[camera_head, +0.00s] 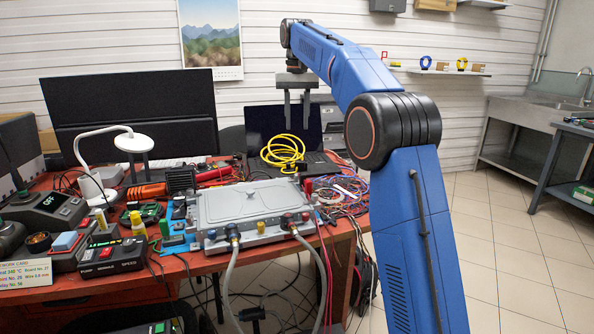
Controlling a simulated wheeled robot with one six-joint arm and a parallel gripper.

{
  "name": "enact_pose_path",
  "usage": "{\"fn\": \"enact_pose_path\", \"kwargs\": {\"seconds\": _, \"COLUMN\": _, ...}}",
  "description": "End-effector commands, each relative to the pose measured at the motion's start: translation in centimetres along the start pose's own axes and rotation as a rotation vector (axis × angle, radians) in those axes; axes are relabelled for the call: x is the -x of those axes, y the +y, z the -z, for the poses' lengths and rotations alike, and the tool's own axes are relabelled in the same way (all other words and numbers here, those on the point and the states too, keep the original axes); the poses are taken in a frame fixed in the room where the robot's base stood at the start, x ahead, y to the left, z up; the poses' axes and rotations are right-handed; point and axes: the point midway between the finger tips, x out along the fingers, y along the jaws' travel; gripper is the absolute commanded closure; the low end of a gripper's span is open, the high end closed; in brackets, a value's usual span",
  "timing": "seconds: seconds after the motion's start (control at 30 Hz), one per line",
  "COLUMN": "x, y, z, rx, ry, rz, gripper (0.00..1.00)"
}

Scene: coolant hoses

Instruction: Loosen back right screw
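My gripper (297,122) hangs at upper centre with its two grey fingers pointing down and apart. Nothing shows between them. It is well above the table, and in the picture it lies above and to the right of the grey metal plate unit (245,202). The unit lies flat on a blue mat (178,236). Two grey hoses join its front edge at a blue-marked fitting (233,235) and a dark fitting (290,222). Small posts stand around the unit's rim. The back right screw is too small to make out at its far right corner.
A coiled yellow cable (283,153) lies by a black laptop behind the unit. Tangled wires (345,193) crowd the table's right side. My arm fills the right foreground.

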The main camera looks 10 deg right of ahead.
Motion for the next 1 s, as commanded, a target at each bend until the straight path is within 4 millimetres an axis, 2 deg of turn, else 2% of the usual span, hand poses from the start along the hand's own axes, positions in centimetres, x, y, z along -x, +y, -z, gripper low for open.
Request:
{"fn": "enact_pose_path", "kwargs": {"seconds": 0.13, "x": -0.9, "y": 0.0, "z": 0.0, "rx": 0.0, "ry": -0.001, "rz": 0.0, "gripper": 0.66}}
{"fn": "enact_pose_path", "kwargs": {"seconds": 0.27, "x": -2.7, "y": 0.0, "z": -0.1, "rx": 0.0, "ry": -0.003, "rz": -0.001, "gripper": 0.66}}
{"fn": "enact_pose_path", "kwargs": {"seconds": 0.8, "x": -12.2, "y": 0.0, "z": -0.1, "rx": 0.0, "ry": -0.002, "rz": -0.001, "gripper": 0.66}}
{"fn": "enact_pose_path", "kwargs": {"seconds": 1.0, "x": -15.3, "y": 0.0, "z": 0.0, "rx": 0.0, "ry": -0.002, "rz": 0.0, "gripper": 0.66}}
